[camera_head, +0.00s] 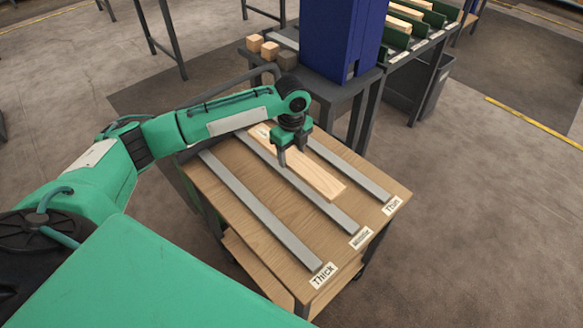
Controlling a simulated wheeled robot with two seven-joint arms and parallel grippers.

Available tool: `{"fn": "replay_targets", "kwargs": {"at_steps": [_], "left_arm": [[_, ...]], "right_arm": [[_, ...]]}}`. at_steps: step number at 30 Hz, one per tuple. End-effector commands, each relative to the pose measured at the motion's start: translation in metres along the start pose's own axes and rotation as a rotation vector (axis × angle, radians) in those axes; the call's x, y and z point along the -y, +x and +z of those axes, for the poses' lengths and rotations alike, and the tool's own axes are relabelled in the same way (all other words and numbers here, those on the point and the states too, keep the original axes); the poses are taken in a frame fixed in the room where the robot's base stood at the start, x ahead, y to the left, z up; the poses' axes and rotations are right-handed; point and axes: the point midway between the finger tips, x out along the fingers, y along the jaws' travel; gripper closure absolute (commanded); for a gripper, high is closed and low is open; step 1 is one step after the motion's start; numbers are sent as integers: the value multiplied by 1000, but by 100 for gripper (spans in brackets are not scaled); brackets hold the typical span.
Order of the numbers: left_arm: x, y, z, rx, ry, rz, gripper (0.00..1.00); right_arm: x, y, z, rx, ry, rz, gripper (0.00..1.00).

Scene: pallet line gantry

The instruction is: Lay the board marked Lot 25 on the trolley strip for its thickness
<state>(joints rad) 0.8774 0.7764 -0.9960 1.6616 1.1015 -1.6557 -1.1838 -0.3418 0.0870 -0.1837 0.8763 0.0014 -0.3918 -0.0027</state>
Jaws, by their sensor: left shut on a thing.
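A pale wooden board (318,177) is in the jaws of my left gripper (291,156), over the trolley top (238,168). It lies lengthwise between the middle strip (335,213) and the strip labelled Thin (362,178); I cannot tell whether it touches either strip or hangs just above. Its lot mark is not readable. The strip labelled Thick (265,213) is bare, nearest my body. The middle strip's label (361,238) is too small to read surely. My right gripper is not in view.
A grey table (352,86) behind the trolley carries a blue machine column (340,35) and small wooden blocks (269,50). A rack with green dividers (398,37) holds boards at the upper right. A grey bin (436,88) stands beside it. The floor right of the trolley is clear.

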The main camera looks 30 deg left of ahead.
Motion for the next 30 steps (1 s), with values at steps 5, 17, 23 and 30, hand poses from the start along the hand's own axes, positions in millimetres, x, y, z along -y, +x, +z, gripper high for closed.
{"fn": "replay_targets", "kwargs": {"at_steps": [5,17,23,30], "left_arm": [[0,22,0,-1,0,-1,74],[0,67,0,0,-1,0,74],[0,68,0,0,0,-2,74],[0,70,0,0,0,-1,26]], "right_arm": [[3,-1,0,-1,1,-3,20],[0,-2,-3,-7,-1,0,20],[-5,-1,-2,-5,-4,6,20],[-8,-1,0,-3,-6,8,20]]}}
